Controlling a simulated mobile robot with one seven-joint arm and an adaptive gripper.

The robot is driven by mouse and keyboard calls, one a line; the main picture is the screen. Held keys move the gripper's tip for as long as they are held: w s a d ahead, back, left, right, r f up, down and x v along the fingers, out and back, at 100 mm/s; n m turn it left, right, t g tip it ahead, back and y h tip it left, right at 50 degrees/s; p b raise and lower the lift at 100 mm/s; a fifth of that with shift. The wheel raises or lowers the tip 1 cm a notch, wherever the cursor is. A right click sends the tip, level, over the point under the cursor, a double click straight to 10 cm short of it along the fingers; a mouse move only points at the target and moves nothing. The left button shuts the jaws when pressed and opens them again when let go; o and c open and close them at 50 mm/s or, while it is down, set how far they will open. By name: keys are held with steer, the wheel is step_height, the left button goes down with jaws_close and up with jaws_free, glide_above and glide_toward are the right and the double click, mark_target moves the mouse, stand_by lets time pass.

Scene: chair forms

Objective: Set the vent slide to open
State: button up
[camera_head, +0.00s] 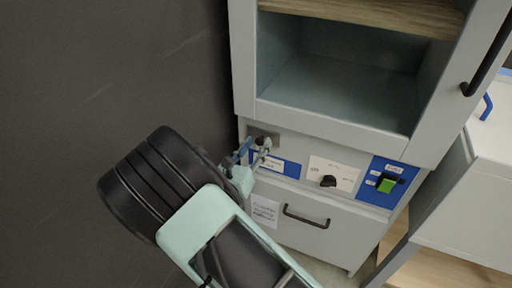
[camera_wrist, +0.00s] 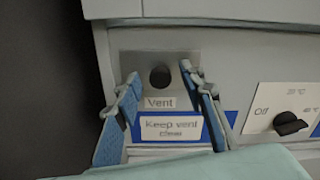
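The vent slide shows in the wrist view as a dark round knob (camera_wrist: 160,77) on a grey metal plate (camera_wrist: 130,52), above a small "Vent" label (camera_wrist: 160,103). In the head view the vent plate (camera_head: 256,133) is at the left end of the cabinet's control strip, partly hidden by my gripper. My gripper (camera_wrist: 160,76) is open, with one blue-padded finger on each side of the knob. Contact with the knob cannot be made out. In the head view my gripper (camera_head: 254,153) is close in front of the plate. No open or closed marking is legible.
A "Keep vent clear" label (camera_wrist: 171,129) is below the plate. To the right are a black dial (camera_head: 328,181) and a blue panel with a green switch (camera_head: 386,185). An open compartment (camera_head: 340,90) is above; a drawer with a black handle (camera_head: 306,217) is below. A dark wall (camera_head: 110,70) is left.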

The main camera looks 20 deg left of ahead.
jaws_close()
stand_by(0.3)
steer(key=d+p, duration=0.2)
steer(key=d, duration=0.6)
steer(key=shift+s, duration=0.15)
steer(key=shift+d+f, duration=0.1)
steer(key=shift+d, duration=0.45)
jaws_free()
